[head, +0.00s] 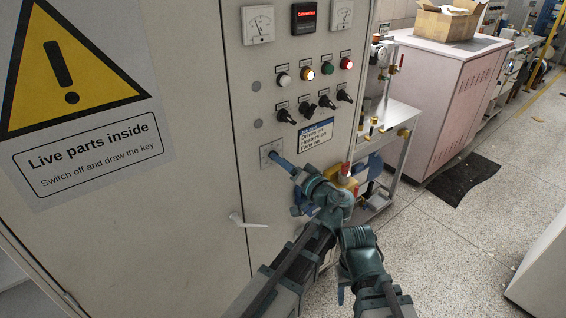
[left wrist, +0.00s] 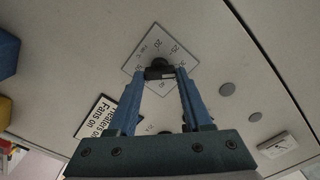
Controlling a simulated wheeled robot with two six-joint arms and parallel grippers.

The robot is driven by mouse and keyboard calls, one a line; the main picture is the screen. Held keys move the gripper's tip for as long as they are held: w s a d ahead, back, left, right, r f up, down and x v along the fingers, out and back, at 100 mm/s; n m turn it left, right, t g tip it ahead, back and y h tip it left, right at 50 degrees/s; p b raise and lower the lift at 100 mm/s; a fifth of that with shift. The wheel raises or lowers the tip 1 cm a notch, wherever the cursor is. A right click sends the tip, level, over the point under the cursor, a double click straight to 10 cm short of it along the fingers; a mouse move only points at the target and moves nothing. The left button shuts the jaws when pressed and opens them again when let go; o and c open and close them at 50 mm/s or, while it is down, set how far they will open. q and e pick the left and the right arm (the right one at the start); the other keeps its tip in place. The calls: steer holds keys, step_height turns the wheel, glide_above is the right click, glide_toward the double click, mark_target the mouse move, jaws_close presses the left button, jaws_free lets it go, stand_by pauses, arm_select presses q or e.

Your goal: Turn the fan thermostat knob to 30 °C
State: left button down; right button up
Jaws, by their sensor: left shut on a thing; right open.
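The thermostat knob (left wrist: 158,69) is small and dark, in the middle of a pale square dial plate with numbers around it (left wrist: 148,49). In the head view the dial plate (head: 265,152) is on the cabinet door, below the switches. My left gripper (head: 276,157) has its blue fingertips at the knob, one on each side in the left wrist view (left wrist: 160,73), and is shut on it. The fingers hide part of the plate's lower numbers, and the pointer is too small to read. My right gripper (head: 358,240) is open, low and right of the left one, away from the panel, its fingers mostly hidden.
Black rotary switches (head: 308,109) and round lamps (head: 305,73) sit above the dial. A blue-edged label (head: 314,135) is to its right. A white door handle (head: 240,220) sticks out at lower left.

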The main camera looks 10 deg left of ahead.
arm_select(q)
steer(key=shift+s+f, duration=0.1)
steer(key=shift+c, duration=1.6)
jaws_free()
